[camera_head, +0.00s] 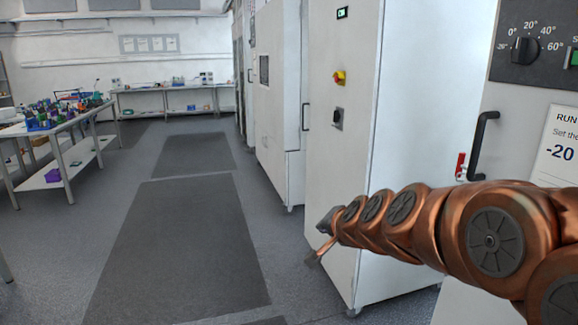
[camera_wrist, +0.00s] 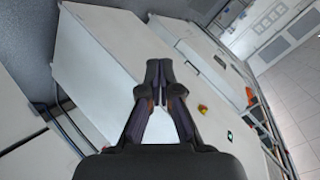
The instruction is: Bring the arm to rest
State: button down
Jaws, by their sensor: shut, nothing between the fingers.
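My copper-coloured arm reaches in from the right edge of the head view, stretched to the left in front of the white cabinets. My gripper (camera_head: 318,243) is at its left end, small and partly turned away in that view. In the wrist view my gripper (camera_wrist: 158,66) shows its two dark fingers with their tips together, shut and empty. The fingers stand in front of a white cabinet (camera_wrist: 105,60), seen tilted.
A tall white cabinet (camera_head: 345,140) with a red-yellow switch (camera_head: 339,77) stands close behind the arm. At right is a unit with a dial (camera_head: 525,48) and black handle (camera_head: 484,140). A cluttered table (camera_head: 20,131) stands left. The floor aisle (camera_head: 180,245) is clear.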

jog(key=s+d+f+n+g, duration=0.1)
jog(key=s+f+n+g, duration=0.3)
jog(key=s, duration=0.7)
jog(key=s+d+f+n+g, duration=0.1)
jog(key=s+f+n+g, duration=0.15)
jog(key=s+f, duration=0.6)
jog(key=s+d+g+h, duration=0.1)
jog(key=s+d+g, duration=0.2)
jog(key=s, duration=0.8)
jog(key=s+d+f+n+g+h, duration=0.1)
jog(key=s+d+g+h, duration=0.1)
jog(key=s, duration=0.9)
jog(key=d+g, duration=0.1)
jog(key=d, duration=0.1)
jog(key=shift+d, duration=0.4)
jog(key=shift+w+f+g, duration=0.1)
jog(key=shift+g, duration=0.15)
